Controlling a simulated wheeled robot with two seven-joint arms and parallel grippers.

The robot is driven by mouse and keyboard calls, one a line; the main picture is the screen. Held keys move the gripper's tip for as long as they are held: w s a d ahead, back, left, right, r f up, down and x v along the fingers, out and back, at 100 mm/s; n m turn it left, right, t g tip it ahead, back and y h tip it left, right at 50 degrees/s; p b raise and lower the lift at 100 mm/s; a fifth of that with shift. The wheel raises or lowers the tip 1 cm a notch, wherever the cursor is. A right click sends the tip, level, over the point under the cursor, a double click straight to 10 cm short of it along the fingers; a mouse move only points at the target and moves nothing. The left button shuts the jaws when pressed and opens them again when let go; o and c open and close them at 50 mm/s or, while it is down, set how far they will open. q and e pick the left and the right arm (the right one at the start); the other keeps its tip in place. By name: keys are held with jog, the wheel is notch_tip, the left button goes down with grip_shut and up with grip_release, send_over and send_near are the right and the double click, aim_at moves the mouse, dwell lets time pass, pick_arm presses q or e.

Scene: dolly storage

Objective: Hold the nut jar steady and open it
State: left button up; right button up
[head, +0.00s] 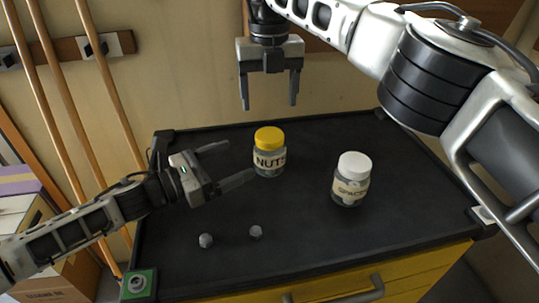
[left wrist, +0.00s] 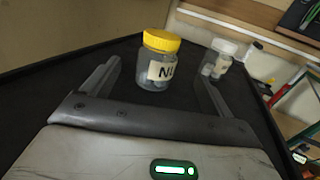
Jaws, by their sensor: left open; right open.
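The nut jar (head: 270,160) is a clear jar with a yellow lid and a label reading NUTS, upright on the black cart top. My left gripper (head: 240,162) is open and low, to the left of the jar, its fingers pointing toward it. In the left wrist view the nut jar (left wrist: 157,62) appears ahead, between the two finger lines and apart from them. My right gripper (head: 269,106) is open and empty, pointing down, above and behind the jar with its yellow lid.
A white-lidded jar labelled like SPACERS (head: 350,180) stands to the right of the nut jar. Two small grey nuts (head: 206,240) (head: 255,232) lie near the front. The black cart top (head: 290,245) has a raised rim; its front middle is clear.

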aim_at(257, 157)
pick_arm(q)
notch_tip(257, 157, down, 2)
jog(key=shift+f, duration=0.1)
jog(key=x, duration=0.7)
jog(key=shift+w+d+r, duration=0.2)
jog(key=shift+w+r, duration=0.05)
jog(key=shift+r, duration=0.05)
grip_shut()
pick_arm(e)
jog(key=m, duration=2.2)
jog(key=shift+f, duration=4)
